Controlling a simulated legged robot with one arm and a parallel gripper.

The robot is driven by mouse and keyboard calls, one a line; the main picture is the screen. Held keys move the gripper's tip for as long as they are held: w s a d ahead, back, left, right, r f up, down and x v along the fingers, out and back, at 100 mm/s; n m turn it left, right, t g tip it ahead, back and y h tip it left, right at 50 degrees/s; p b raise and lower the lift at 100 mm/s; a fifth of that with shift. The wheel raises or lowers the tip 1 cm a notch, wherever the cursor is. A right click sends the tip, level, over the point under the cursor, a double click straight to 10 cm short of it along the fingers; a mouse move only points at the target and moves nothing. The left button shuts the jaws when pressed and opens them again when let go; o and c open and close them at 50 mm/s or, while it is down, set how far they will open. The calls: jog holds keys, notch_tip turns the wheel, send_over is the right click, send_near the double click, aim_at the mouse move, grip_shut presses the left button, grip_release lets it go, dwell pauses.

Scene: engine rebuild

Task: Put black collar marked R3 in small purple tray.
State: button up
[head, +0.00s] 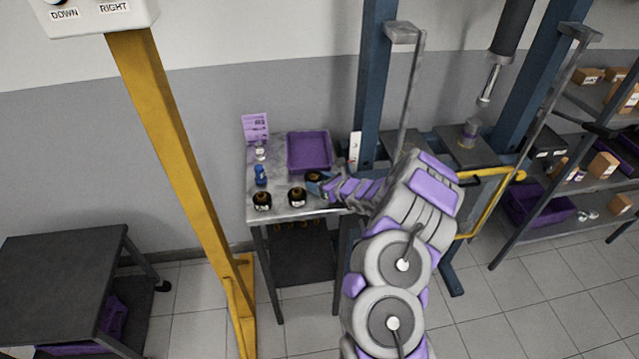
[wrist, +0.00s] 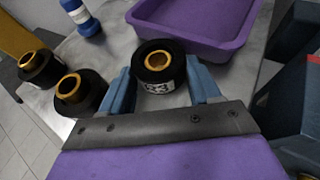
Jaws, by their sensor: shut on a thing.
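A black collar (wrist: 158,64) with a brass-coloured inner ring sits between the two blue fingers of my gripper (wrist: 163,84) in the wrist view. Its white label seems to read R3, partly cut off by the gripper. My gripper is shut on this collar, just in front of the purple tray (wrist: 172,36). In the head view the collar (head: 313,176) is partly hidden by my gripper (head: 318,185). The purple tray (head: 310,136) lies at the back of the metal table and looks empty where visible.
Two more black collars (head: 262,200) (head: 297,195) stand at the table's front left. A blue and white bottle (head: 261,175), a small white item (head: 260,152) and a purple rack (head: 255,127) stand on the left. A blue post (head: 375,80) rises to the right of the tray.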

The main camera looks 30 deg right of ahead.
jog(key=o, duration=1.5)
jog(key=shift+c, duration=0.2)
jog(key=shift+s, duration=0.1)
